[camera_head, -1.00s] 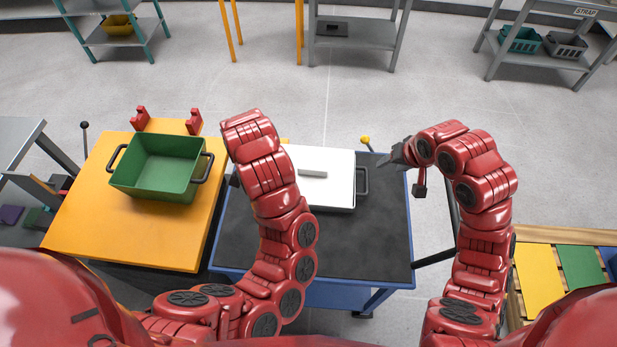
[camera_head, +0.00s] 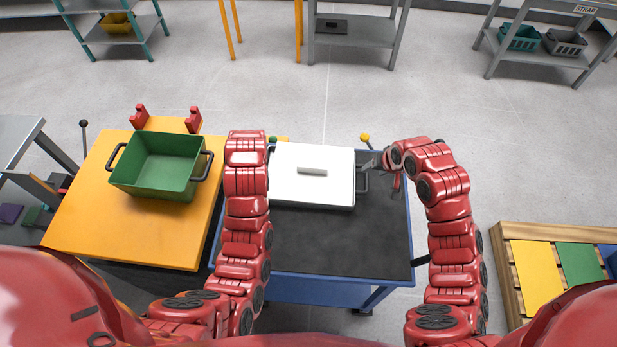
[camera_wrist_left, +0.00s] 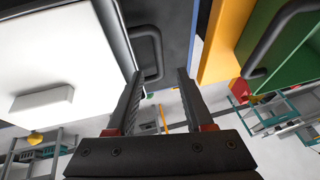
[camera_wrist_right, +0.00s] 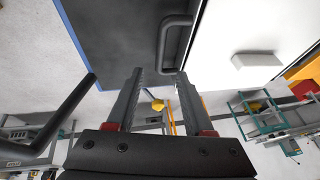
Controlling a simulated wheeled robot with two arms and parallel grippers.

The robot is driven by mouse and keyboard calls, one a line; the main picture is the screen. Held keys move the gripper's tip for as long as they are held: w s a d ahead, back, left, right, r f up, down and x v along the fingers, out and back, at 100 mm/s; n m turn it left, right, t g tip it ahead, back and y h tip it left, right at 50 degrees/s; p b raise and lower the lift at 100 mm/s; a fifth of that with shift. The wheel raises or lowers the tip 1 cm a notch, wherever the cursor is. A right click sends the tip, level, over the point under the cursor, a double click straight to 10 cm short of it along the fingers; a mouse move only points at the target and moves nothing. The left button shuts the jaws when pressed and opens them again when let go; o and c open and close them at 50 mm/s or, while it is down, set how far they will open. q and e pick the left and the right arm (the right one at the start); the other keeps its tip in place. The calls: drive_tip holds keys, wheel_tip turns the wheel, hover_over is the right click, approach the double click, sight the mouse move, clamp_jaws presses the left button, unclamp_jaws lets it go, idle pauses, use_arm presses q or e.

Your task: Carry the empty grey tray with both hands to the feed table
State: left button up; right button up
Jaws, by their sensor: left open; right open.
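A shallow grey tray (camera_head: 312,207) sits on the blue cart, with a flat white lid (camera_head: 290,185) covering its top, so its inside is hidden. It has dark loop handles at its left and right ends. My right gripper (camera_head: 372,164) is open beside the right handle (camera_head: 364,181). In the right wrist view that handle (camera_wrist_right: 163,45) reaches close to the open fingertips (camera_wrist_right: 159,74). My left gripper is hidden behind my arm in the head view. In the left wrist view it is open (camera_wrist_left: 157,75), with the left handle (camera_wrist_left: 152,35) close to its fingertips.
The blue cart (camera_head: 340,245) has a bare dark top in front of the tray. An orange table (camera_head: 120,230) at left holds a green tray (camera_head: 160,180) and red blocks (camera_head: 193,120). I cannot tell which is the feed table. Shelves stand at the back.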

sight(368, 174)
use_arm(q)
drive_tip(key=shift+x, duration=3.1)
use_arm(e)
drive_tip(key=shift+x, duration=3.15)
use_arm(q)
clamp_jaws()
use_arm(e)
clamp_jaws()
